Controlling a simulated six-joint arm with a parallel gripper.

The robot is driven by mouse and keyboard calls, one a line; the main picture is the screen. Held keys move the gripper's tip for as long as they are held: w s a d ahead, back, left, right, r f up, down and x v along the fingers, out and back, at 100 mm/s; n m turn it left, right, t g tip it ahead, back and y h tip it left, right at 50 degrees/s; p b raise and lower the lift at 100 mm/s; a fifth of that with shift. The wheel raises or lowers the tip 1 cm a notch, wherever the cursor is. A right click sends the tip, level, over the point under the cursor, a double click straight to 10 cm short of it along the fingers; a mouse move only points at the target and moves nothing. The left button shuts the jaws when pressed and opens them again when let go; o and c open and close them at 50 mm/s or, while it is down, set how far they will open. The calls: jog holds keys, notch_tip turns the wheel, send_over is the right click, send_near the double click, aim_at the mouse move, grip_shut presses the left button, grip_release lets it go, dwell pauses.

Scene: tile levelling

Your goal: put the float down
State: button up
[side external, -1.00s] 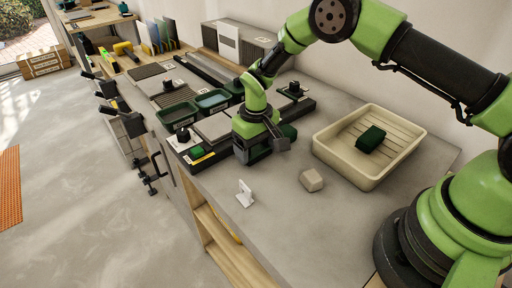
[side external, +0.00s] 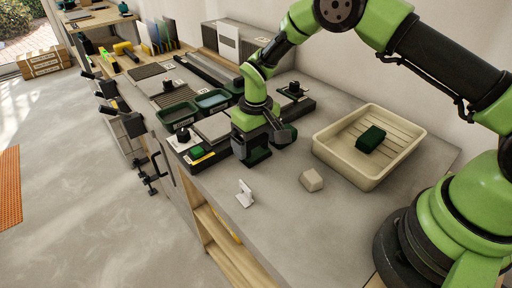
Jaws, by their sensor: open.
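My gripper (side external: 262,148) is open and points down at the right end of the row of tile fixtures on the bench. A dark, greenish block (side external: 257,157) shows at and below its jaws, low over the bench top; it may be the float. The jaws hide most of it, and I cannot tell whether it touches the bench or a finger. Another dark green block (side external: 370,138) lies in the cream ribbed tray (side external: 326,151) at the right, apart from my gripper.
A beige block (side external: 311,180) and a small white bracket (side external: 245,193) stand on the grey bench (side external: 282,215) in front. Green trays (side external: 177,115), a grey tile plate (side external: 214,127) and black fixtures with knobs (side external: 184,136) are at the left. The front bench is mostly clear.

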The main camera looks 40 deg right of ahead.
notch_tip(320, 180, up, 10)
jog(key=shift+r, duration=0.1)
jog(key=s+d+r+m+t+y, duration=0.1)
jog(key=s+r+t, duration=0.1)
jog(key=s+r, duration=0.45)
jog(key=s+d+r+m+t, duration=0.15)
jog(key=s+r, duration=0.25)
jog(key=r, duration=0.6)
jog(key=s+r+m+t+y, duration=0.1)
jog(key=s+t, duration=0.2)
jog(key=s, duration=1.1)
jog(key=shift+d+r+t, duration=0.15)
jog(key=shift+r+t, duration=0.1)
jog(key=shift+t, duration=0.1)
